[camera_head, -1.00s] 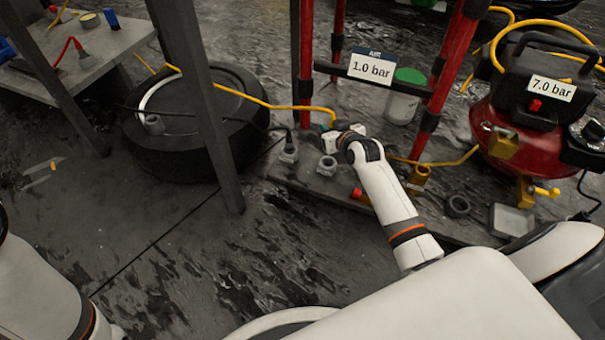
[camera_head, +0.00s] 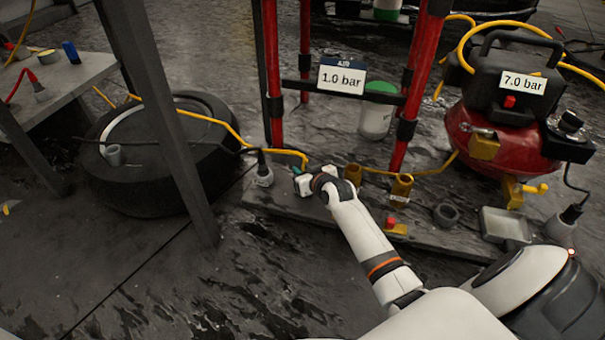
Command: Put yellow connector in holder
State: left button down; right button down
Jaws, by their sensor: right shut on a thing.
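My right gripper (camera_head: 303,181) is low over the platform at the foot of the red frame, left of two brass-yellow cup-shaped holders. The nearer-left holder (camera_head: 353,173) stands just behind my wrist, and the other holder (camera_head: 401,189) is farther right. A yellow hose (camera_head: 270,150) comes from the left and bends down at its end beside the gripper. The gripper is shut, apparently on the yellow connector at that hose end; the connector itself is mostly hidden by the fingers. A small green part shows at the fingertips. My left gripper is out of view.
A black plug in a grey socket (camera_head: 263,175) stands left of the gripper. A red button (camera_head: 391,223), a dark ring (camera_head: 446,214) and a grey tray (camera_head: 505,224) lie right of my forearm. The red frame's legs (camera_head: 273,80) rise behind. A tyre (camera_head: 205,150) lies left.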

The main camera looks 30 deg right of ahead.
jog(key=c, duration=1.3)
grip_release()
jog(key=shift+f, duration=0.1)
jog(key=shift+o, duration=0.2)
